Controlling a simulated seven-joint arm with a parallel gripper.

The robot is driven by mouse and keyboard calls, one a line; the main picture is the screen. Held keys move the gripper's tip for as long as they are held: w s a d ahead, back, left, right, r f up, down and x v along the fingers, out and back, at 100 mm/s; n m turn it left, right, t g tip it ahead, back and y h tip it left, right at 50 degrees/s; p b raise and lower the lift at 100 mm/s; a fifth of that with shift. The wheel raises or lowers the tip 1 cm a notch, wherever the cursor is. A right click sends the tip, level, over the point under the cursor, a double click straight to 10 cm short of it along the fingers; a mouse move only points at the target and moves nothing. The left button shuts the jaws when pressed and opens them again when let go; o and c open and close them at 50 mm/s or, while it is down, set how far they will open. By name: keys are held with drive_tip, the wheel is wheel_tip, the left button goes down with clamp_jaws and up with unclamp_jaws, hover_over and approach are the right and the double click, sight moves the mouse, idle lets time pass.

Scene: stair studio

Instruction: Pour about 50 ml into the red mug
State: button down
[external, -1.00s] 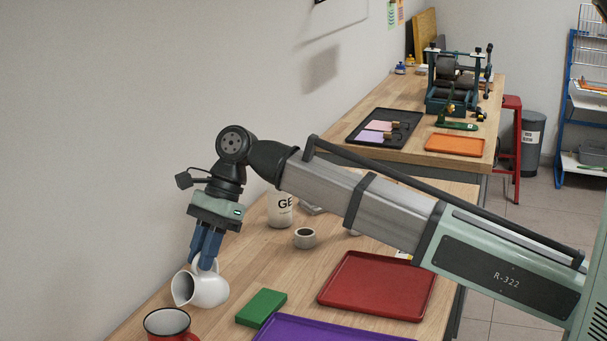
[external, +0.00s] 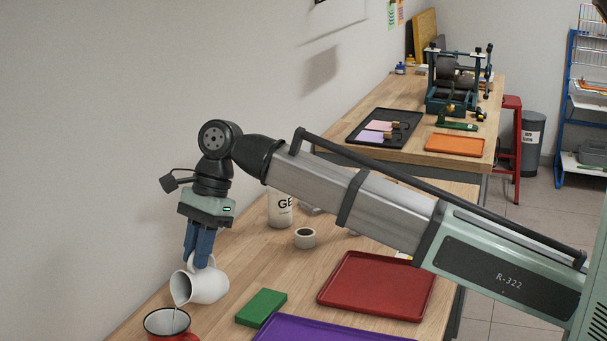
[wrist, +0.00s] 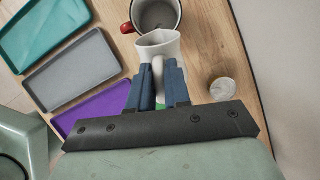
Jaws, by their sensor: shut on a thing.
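The red mug (external: 168,324) stands at the near left end of the table, cut by the bottom edge of the external view. In the wrist view the red mug (wrist: 156,14) is at the top, with a dark inside. My gripper (external: 197,262) is shut on the handle of a white pitcher (external: 205,285). The pitcher is tilted with its spout down to the left, just over the mug's rim. A thin stream runs from the spout into the mug. The pitcher (wrist: 160,45) also shows between my blue fingers in the wrist view. The liquid level in the mug is hidden.
A green block (external: 262,307), a purple tray (external: 320,331) and a red tray (external: 378,284) lie right of the pitcher. Grey (wrist: 72,70) and teal (wrist: 42,32) trays show in the wrist view. A small cup (external: 304,238) and a white canister (external: 280,210) stand farther back. The wall is at left.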

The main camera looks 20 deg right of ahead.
drive_tip(key=shift+s+a+r+p, duration=0.1)
drive_tip(key=shift+a+r+p, duration=0.15)
drive_tip(key=shift+p, duration=0.35)
idle(0.6)
drive_tip(key=shift+s+a+r+t+h+p, duration=0.15)
drive_tip(key=shift+s+a+t+h+p, duration=0.15)
drive_tip(key=shift+a+h, duration=0.3)
drive_tip(key=shift+s+a+r+t+h+p, duration=0.2)
drive_tip(key=shift+s+a+h, duration=0.2)
drive_tip(key=shift+a, duration=0.35)
idle(0.5)
drive_tip(key=d, duration=0.1)
drive_tip(key=w+d+f+y, duration=0.1)
drive_tip(key=d+g+y, duration=0.1)
drive_tip(key=shift+w+d+f, duration=0.2)
drive_tip(key=shift+w+d, duration=0.05)
drive_tip(key=shift+w, duration=0.05)
drive_tip(key=shift+w+f+y, duration=0.1)
drive_tip(key=shift+y, duration=0.2)
drive_tip(key=shift+w+d+f+g+y, duration=0.35)
drive_tip(key=shift+d+f+g+y, duration=0.4)
drive_tip(key=shift+y, duration=0.25)
drive_tip(key=shift+w+d+r+g+y+b, duration=0.25)
drive_tip(key=shift+d+g+y+b, duration=0.15)
drive_tip(key=shift+y, duration=0.3)
drive_tip(key=shift+f, duration=0.1)
idle(0.3)
